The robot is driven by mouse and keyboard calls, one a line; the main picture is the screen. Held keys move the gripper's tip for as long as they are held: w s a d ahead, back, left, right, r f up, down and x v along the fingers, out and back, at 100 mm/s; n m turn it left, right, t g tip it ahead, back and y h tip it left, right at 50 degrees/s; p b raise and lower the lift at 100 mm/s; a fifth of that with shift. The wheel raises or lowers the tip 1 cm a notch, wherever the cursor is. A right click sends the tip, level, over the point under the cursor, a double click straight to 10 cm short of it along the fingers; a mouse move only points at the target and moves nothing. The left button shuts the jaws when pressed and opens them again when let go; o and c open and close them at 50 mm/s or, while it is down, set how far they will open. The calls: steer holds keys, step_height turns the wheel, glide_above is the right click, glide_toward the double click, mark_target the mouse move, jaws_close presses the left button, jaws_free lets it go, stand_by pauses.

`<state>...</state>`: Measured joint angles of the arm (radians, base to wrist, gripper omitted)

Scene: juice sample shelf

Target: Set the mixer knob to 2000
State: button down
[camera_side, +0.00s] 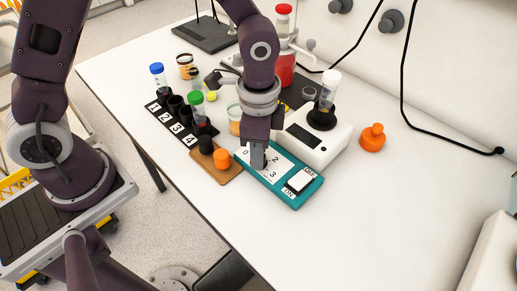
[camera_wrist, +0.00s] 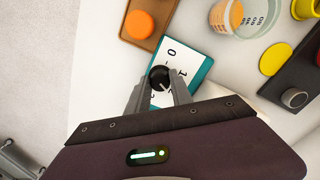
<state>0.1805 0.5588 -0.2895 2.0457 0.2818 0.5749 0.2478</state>
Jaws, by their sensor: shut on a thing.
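The mixer control panel is a teal base (camera_side: 294,204) with a white dial plate marked with digits and a white switch (camera_side: 299,181) between OFF and ON labels. The black mixer knob (camera_wrist: 159,76) sits on the dial plate (camera_wrist: 185,62). My gripper (camera_side: 260,160) points down over the dial, with its fingers on both sides of the knob, shut on it. In the side view the fingers hide most of the knob. In the wrist view a short pale mark shows on the knob, but I cannot tell which digit it points to.
A white mixer body (camera_side: 318,145) with a white-capped tube (camera_side: 329,88) adjoins the panel. An orange object (camera_side: 373,137) stands to its right. A wooden block (camera_side: 215,172) with black and orange caps and a numbered tube rack (camera_side: 172,122) are left.

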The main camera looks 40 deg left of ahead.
steer(key=shift+m, duration=0.4)
steer(key=c, duration=1.1)
jaws_free()
steer(key=shift+c, duration=0.2)
step_height(320, 180, up, 7)
steer(key=shift+r, duration=0.1)
steer(key=s+a+r+n+t, duration=0.5)
steer(key=s+a+r+n, duration=0.6)
steer(key=s, duration=0.3)
steer(key=shift+s+a+r+t, duration=0.3)
steer(key=shift+s+a+r, duration=0.05)
steer(key=shift+a+r, duration=0.3)
